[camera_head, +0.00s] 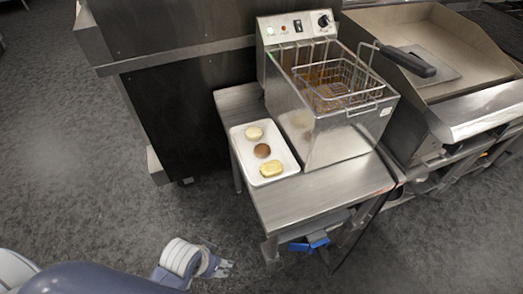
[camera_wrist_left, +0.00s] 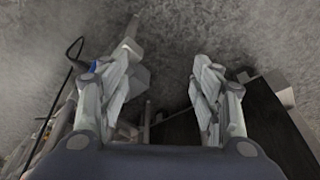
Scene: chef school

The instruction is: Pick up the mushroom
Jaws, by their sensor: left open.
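A white tray (camera_head: 241,148) lies on the steel table, left of the fryer. It holds three small items in a row: a pale cream round piece (camera_head: 254,133) at the back, a brown round piece (camera_head: 262,150) in the middle, and a yellow oblong piece (camera_head: 271,169) at the front. Which one is the mushroom is hard to tell at this size. My left gripper (camera_head: 224,268) is over the floor, in front of the table and well apart from the tray. In the left wrist view its fingers (camera_wrist_left: 165,72) are spread and empty. My right gripper is not in view.
A steel deep fryer (camera_head: 340,140) with a wire basket (camera_head: 335,84) stands on the steel table (camera_head: 300,200). A griddle (camera_head: 430,60) is on the right. A dark cabinet (camera_head: 170,100) stands behind the tray. The floor at left is clear.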

